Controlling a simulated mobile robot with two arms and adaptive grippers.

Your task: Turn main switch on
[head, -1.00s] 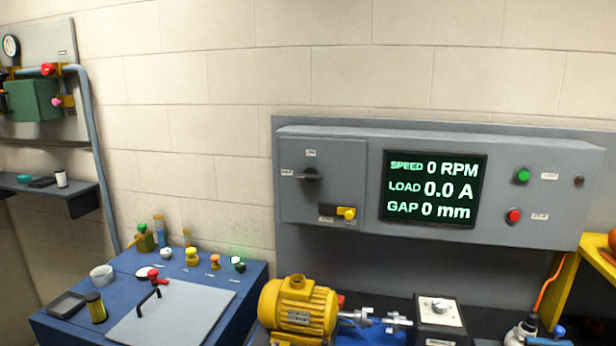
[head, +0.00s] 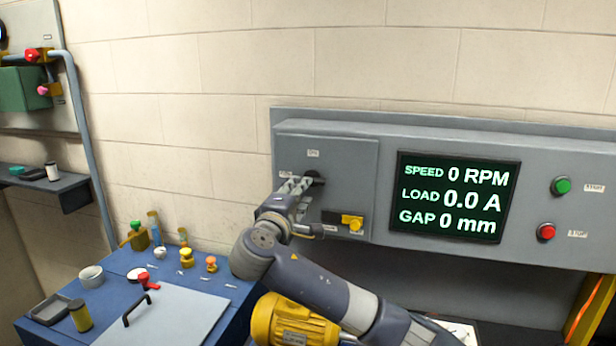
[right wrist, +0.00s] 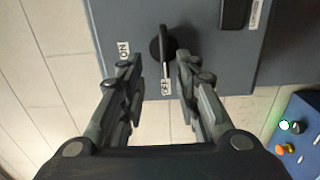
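The main switch is a black rotary handle (head: 316,178) on the grey panel door, partly hidden by my right gripper (head: 298,186) in the head view. In the right wrist view the handle (right wrist: 166,45) points at the OFF label (right wrist: 166,87). The ON label (right wrist: 124,50) is a quarter turn away; it sits above the handle in the head view (head: 313,153). My right gripper (right wrist: 156,62) is open, its fingers on either side of the handle's lever. Whether they touch it I cannot tell. My left gripper is not in view.
A display (head: 455,197) reads 0 RPM, 0.0 A, 0 mm. A yellow latch (head: 352,222) sits below the switch. Green (head: 561,185) and red (head: 546,232) buttons are at right. A yellow motor (head: 288,322) and blue bench (head: 118,270) lie below.

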